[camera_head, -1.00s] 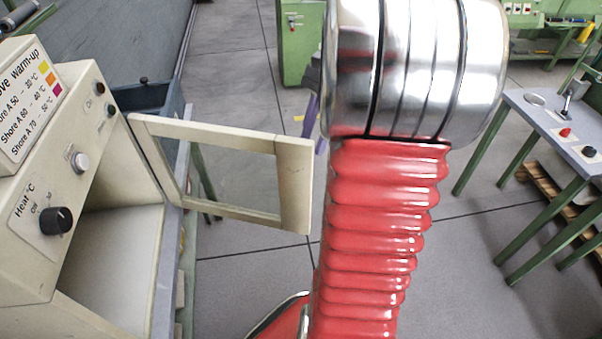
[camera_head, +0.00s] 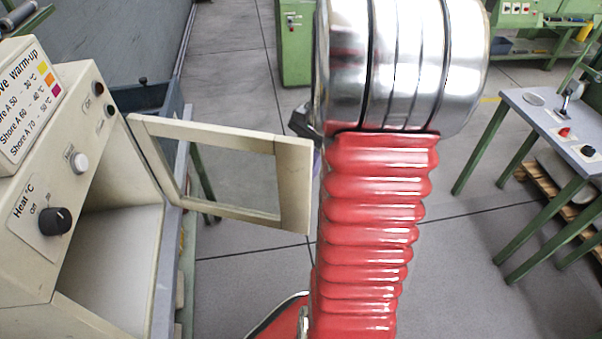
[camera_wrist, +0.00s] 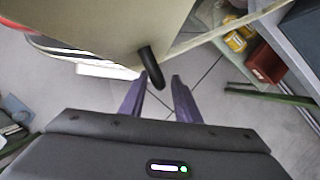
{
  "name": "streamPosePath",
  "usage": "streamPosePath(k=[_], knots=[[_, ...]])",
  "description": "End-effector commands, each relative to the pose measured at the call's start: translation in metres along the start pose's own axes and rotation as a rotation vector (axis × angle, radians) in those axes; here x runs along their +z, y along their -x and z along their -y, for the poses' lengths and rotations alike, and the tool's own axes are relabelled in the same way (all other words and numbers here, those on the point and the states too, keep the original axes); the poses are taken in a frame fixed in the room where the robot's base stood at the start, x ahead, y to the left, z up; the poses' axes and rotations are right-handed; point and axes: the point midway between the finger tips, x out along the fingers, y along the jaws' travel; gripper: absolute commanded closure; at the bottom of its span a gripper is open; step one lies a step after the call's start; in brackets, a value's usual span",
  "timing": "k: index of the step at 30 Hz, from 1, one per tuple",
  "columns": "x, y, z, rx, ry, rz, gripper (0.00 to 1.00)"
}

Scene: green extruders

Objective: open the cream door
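The cream door (camera_head: 295,185) is a frame with a window-like opening. In the head view it stands swung out from the cream oven (camera_head: 85,185), whose inside shows. In the wrist view the door (camera_wrist: 95,25) fills the upper left, and its black handle (camera_wrist: 150,66) points down toward my gripper (camera_wrist: 159,80). The two purple fingers are apart, with the handle's end at the gap between their tips; contact cannot be told.
A grey-topped table (camera_head: 545,125) with green legs stands at the right, over a wooden pallet. A green cabinet (camera_head: 296,45) is at the back. Grey tiled floor lies clear between them.

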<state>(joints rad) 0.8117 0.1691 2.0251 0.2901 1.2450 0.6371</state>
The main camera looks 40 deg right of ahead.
Motion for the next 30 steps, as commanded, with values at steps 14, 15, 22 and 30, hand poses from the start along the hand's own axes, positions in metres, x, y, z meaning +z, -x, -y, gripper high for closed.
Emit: streamPosePath(k=[14,15,22,30], knots=[[0.0004,0.0002,0.0004,0.0,0.001,0.0,0.99],[0.0004,0.0002,0.0005,0.0,0.001,0.0,1.0],[0.0008,0.0001,0.0008,0.0,0.001,0.001,1.0],[0.0011,0.0001,0.0017,0.0,0.004,0.002,1.0]])
